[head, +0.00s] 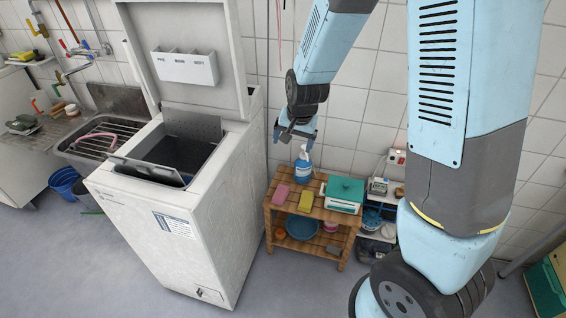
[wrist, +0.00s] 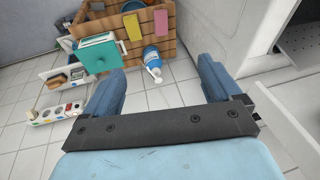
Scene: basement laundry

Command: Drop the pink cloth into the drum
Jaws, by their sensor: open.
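The pink cloth (head: 281,194) lies folded on the wooden shelf unit's top; it also shows in the wrist view (wrist: 161,23). The drum (head: 182,153) is the dark opening in the top of the white washing machine (head: 200,225). The machine's lid is raised and the drum flaps stand open. I see little of the drum's inside. My gripper (head: 296,138) is open and empty above the back of the shelf unit, higher than the cloth and apart from it. Its two blue fingers show spread in the wrist view (wrist: 162,66).
The wooden shelf unit (head: 318,212) also bears a yellow cloth (head: 305,201), a blue bottle (head: 303,170) below my gripper, and a teal-topped box (head: 345,189). The raised lid (head: 190,25) stands tall behind the drum. A sink (head: 95,145) is at left. Floor in front is clear.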

